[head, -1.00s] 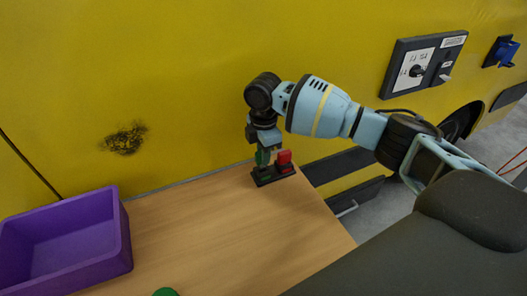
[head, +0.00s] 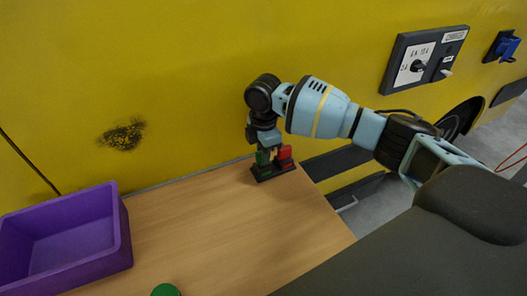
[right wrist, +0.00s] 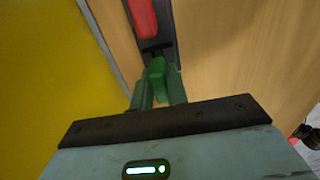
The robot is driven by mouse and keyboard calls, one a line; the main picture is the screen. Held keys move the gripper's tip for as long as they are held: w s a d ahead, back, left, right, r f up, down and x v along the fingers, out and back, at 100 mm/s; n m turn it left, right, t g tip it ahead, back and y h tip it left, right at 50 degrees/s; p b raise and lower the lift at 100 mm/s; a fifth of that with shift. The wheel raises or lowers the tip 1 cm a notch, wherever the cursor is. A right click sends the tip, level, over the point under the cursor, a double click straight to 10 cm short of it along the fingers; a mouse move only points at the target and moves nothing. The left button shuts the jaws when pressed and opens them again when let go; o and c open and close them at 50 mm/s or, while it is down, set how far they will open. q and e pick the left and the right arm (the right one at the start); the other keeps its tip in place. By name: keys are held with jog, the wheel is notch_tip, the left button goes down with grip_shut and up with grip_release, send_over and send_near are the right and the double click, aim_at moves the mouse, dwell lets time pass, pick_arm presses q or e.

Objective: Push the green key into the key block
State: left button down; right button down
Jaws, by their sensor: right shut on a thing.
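The black key block (head: 275,174) sits at the far right end of the wooden table, by the yellow wall. The green key (head: 262,158) stands at the block's left end, and a red key (head: 286,153) stands at its right end. My right gripper (head: 267,150) points down over the block, shut on the green key. In the right wrist view the green key (right wrist: 157,78) is between my two fingers, with the red key (right wrist: 143,18) beyond on the block (right wrist: 162,42). How deep the green key sits is hidden. My left gripper is not in view.
A purple bin (head: 122,235) stands at the table's left. A green round thing (head: 166,290) lies at the bottom edge of the view. The middle of the table (head: 215,225) is clear. The yellow wall (head: 180,90) is close behind the block.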

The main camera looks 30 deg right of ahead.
jog(key=shift+f, duration=0.6)
jog(key=c, duration=1.3)
grip_release()
notch_tip(320, 180, up, 8)
jog(key=shift+f, duration=0.1)
